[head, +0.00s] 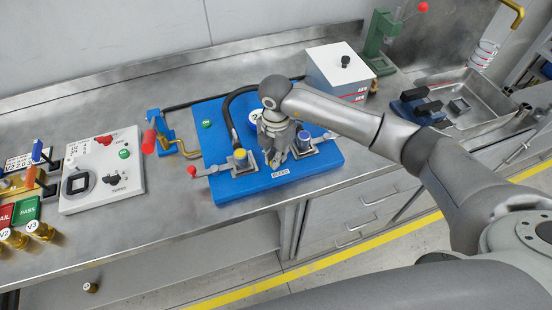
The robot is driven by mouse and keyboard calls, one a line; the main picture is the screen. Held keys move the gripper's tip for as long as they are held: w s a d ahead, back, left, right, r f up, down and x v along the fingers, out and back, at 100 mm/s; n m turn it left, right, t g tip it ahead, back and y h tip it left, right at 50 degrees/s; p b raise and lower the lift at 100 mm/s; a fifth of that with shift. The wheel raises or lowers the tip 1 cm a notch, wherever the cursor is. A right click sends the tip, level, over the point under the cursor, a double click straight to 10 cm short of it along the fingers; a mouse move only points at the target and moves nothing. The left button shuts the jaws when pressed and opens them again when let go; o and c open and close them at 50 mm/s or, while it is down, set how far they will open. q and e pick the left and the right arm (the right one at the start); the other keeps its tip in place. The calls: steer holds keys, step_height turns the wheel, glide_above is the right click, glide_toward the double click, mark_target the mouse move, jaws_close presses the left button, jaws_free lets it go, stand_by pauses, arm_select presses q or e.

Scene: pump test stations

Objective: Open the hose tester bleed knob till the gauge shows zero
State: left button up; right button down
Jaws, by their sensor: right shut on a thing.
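The blue hose tester (223,178) lies on the steel bench, with a black hose (227,112) looping over it. It has a yellow-topped fitting (240,154) and a blue-topped fitting (303,136). A small white label (281,174), apparently reading BLEED, is at its front edge. My right gripper (275,161) points down just behind this label, between the two fittings, and is shut on the bleed knob, which its fingers mostly hide. A round white face (253,117) is partly hidden behind the gripper; I cannot read a gauge needle. My left gripper is not in view.
A red-ended lever (192,171) sticks out at the tester's left. A white switch panel (84,200) and red and green trays (27,210) lie further left. A white box (340,66), a green press (378,35) and a metal tray (490,107) stand at the right.

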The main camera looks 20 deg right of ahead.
steer(key=n+b, duration=0.5)
steer(key=n, duration=0.1)
steer(key=shift+f, duration=0.2)
steer(key=n+b, duration=0.3)
steer(key=n, duration=0.1)
steer(key=shift+b, duration=0.35)
steer(key=shift+r+n+b, duration=0.2)
steer(key=shift+n+b, duration=0.45)
steer(key=shift+n, duration=0.35)
steer(key=c, duration=1.5)
jaws_free()
steer(key=shift+c, duration=0.2)
steer(key=shift+r, duration=0.1)
step_height(320, 180, up, 12)
